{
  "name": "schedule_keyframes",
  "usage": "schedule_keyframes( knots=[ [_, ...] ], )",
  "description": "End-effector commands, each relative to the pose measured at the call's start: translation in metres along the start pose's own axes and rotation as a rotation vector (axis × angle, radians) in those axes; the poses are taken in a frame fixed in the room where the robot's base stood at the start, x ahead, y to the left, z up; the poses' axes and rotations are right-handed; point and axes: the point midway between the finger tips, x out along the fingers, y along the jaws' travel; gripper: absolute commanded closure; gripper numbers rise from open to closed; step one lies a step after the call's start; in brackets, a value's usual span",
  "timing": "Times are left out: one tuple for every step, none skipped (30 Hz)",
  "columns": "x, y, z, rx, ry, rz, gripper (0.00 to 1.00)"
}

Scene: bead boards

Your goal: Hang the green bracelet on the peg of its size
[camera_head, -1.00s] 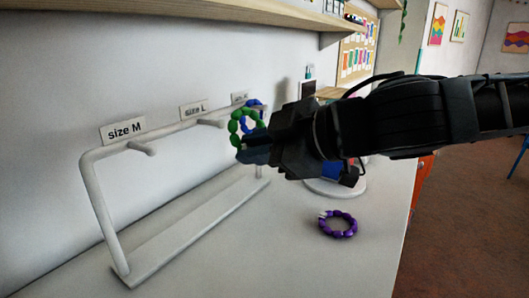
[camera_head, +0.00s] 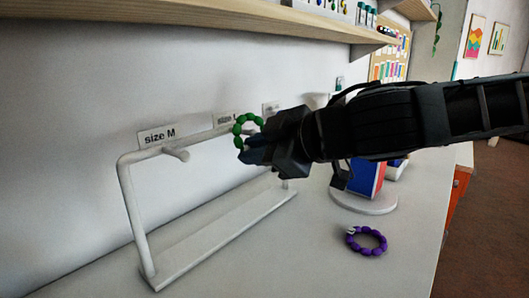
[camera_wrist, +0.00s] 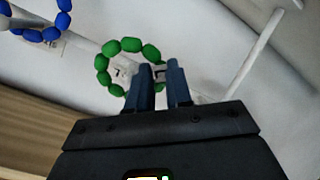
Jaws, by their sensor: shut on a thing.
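My gripper (camera_head: 250,153) is shut on the green bracelet (camera_head: 236,131) and holds it upright above the rack's base. The ring of green beads also shows in the wrist view (camera_wrist: 103,62), rising beyond my fingertips (camera_wrist: 160,88). The white rack (camera_head: 133,215) has a bare peg (camera_head: 178,154) under the sign "size M" (camera_head: 157,136). The bracelet is right of that peg and in front of the partly covered sign "size L" (camera_head: 224,120). The size L peg is hidden in the head view. I cannot tell whether the bracelet touches any peg.
A blue bracelet (camera_wrist: 63,20) hangs near a label at the wrist view's upper left. A purple bracelet (camera_head: 369,250) lies on the table (camera_head: 320,270). A round white stand (camera_head: 362,203) is behind it. A wooden shelf (camera_head: 200,17) runs above the rack.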

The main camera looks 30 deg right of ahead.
Motion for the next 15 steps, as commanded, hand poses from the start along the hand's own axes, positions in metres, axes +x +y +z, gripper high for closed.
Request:
schedule_keyframes(
  knots=[
    [0.004, 0.001, -0.001, -0.001, 0.000, 0.000, 1.00],
    [0.005, 0.001, -0.001, -0.001, 0.000, 0.000, 1.00],
    [0.008, 0.001, -0.002, -0.002, 0.000, 0.000, 1.00],
    [0.009, 0.002, -0.003, -0.002, 0.000, 0.000, 1.00],
    [0.011, 0.002, -0.003, -0.003, 0.000, 0.000, 1.00],
    [0.013, 0.003, -0.004, -0.003, 0.000, 0.001, 1.00],
    [0.015, 0.004, -0.004, -0.003, 0.000, 0.001, 1.00],
    [0.017, 0.004, -0.005, -0.003, 0.000, 0.001, 1.00],
    [0.018, 0.001, -0.002, 0.000, 0.001, 0.000, 1.00],
    [0.019, 0.000, -0.001, 0.001, 0.001, 0.000, 1.00],
    [0.020, -0.001, 0.000, 0.002, 0.001, 0.000, 1.00],
    [0.021, -0.001, 0.001, 0.002, 0.001, 0.000, 1.00],
    [0.022, -0.002, 0.001, 0.001, 0.001, 0.000, 1.00],
    [0.022, -0.002, 0.002, 0.001, 0.001, 0.000, 1.00],
    [0.023, -0.003, 0.003, 0.000, 0.001, 0.000, 1.00]
  ],
)
